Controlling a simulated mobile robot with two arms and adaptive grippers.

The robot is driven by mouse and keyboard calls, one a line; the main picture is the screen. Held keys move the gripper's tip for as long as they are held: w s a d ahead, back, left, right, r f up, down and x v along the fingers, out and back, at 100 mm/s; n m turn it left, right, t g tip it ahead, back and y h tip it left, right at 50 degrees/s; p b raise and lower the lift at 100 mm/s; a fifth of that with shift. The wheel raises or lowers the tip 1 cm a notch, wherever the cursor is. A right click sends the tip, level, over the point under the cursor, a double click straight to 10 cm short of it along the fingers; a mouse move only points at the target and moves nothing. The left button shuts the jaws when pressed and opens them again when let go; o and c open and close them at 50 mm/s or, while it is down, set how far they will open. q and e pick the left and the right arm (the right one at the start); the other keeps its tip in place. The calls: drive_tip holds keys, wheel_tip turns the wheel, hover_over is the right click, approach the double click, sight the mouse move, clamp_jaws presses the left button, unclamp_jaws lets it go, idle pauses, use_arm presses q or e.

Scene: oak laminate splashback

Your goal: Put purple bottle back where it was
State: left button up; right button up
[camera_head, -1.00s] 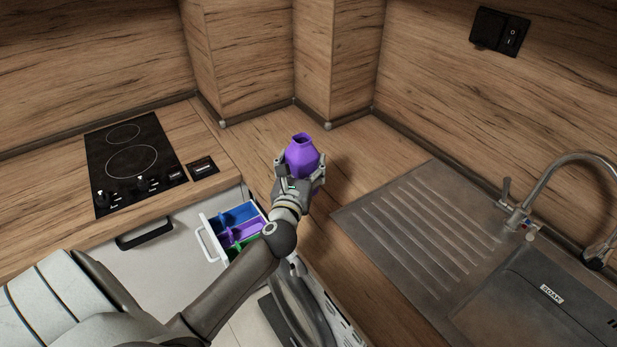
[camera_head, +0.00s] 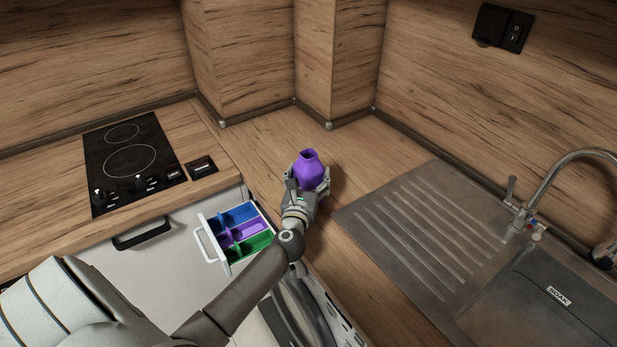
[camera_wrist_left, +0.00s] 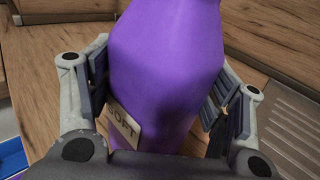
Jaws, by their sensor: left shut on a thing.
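The purple bottle (camera_head: 309,170) is upright over the wooden counter between the hob and the sink, its open neck facing up. My left gripper (camera_head: 306,185) is shut on it, with the fingers on both sides of its body. In the left wrist view the bottle (camera_wrist_left: 165,70) fills the middle, between the two fingers of the gripper (camera_wrist_left: 160,100), and a label with the letters "OFT" shows low on it. The bottle's base is hidden, so I cannot tell whether it touches the counter. My right gripper is not in view.
An open drawer (camera_head: 207,245) with blue, purple and green compartments is below the counter's edge at left. The black hob (camera_head: 131,160) is at left. The metal sink with drainer (camera_head: 420,230) and tap (camera_head: 560,175) is at right. Wooden counter (camera_head: 265,135) behind the bottle is clear.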

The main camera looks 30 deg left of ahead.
use_arm(q)
drive_tip(key=shift+f, duration=0.1)
drive_tip(key=o, duration=1.5)
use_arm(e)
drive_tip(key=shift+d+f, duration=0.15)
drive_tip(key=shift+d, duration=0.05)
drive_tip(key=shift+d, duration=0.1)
use_arm(q)
drive_tip(key=b+v, duration=0.2)
drive_tip(key=v, duration=0.8)
drive_tip(key=shift+s+d, duration=0.1)
drive_tip(key=shift+s, duration=0.25)
drive_tip(key=shift+s+d, duration=0.25)
drive_tip(key=shift+s, duration=0.4)
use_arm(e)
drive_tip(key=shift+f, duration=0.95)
